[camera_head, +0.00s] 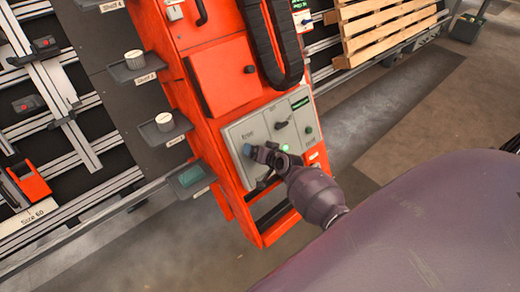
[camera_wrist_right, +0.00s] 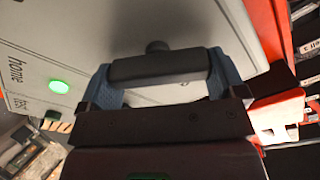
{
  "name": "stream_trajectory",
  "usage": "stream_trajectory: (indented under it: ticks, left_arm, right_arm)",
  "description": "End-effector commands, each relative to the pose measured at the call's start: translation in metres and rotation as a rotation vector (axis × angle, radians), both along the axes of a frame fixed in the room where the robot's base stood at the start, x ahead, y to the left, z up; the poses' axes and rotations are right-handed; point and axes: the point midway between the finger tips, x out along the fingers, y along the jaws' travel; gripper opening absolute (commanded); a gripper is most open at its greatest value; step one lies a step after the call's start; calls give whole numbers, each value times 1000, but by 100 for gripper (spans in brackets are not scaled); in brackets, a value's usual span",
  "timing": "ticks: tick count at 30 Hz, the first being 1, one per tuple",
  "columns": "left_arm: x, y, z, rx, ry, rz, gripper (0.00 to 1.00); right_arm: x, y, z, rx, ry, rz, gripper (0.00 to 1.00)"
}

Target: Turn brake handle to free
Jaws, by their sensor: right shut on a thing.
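The grey control panel (camera_head: 240,133) is on the front of the orange machine (camera_head: 215,70). My right gripper (camera_head: 258,154) is at the panel's lower left. In the right wrist view my right gripper (camera_wrist_right: 160,80) has its two blue fingers at either end of a black handle (camera_wrist_right: 158,67) and is shut on it. The handle lies across the picture, close to the grey panel face (camera_wrist_right: 120,25), with a dark round knob behind it. In the head view the gripper mostly hides this handle. I cannot read its label or setting. My left gripper is not in view.
A lit green button (camera_wrist_right: 60,86) is beside the gripper, near the words "home" and "test". Another black handle (camera_head: 282,125) is higher on the panel. A wooden pallet (camera_head: 385,25) is at upper right.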

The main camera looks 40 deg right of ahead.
Motion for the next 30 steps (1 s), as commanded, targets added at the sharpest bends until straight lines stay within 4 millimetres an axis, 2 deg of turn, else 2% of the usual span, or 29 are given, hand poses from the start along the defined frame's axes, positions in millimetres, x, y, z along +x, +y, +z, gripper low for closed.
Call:
stream_trajectory:
  ticks: [4, 18, 24, 30]
  left_arm:
    - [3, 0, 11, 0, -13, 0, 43]
    - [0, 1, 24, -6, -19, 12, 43]
    - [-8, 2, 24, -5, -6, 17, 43]
    - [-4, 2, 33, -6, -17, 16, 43]
  right_arm:
    - [0, 0, 2, 124, 9, -65, 66]
    - [-1, -2, -1, 516, 41, -272, 66]
    - [-2, -3, -3, 655, 52, -348, 66]
    - [-3, -3, -5, 760, 61, -403, 66]
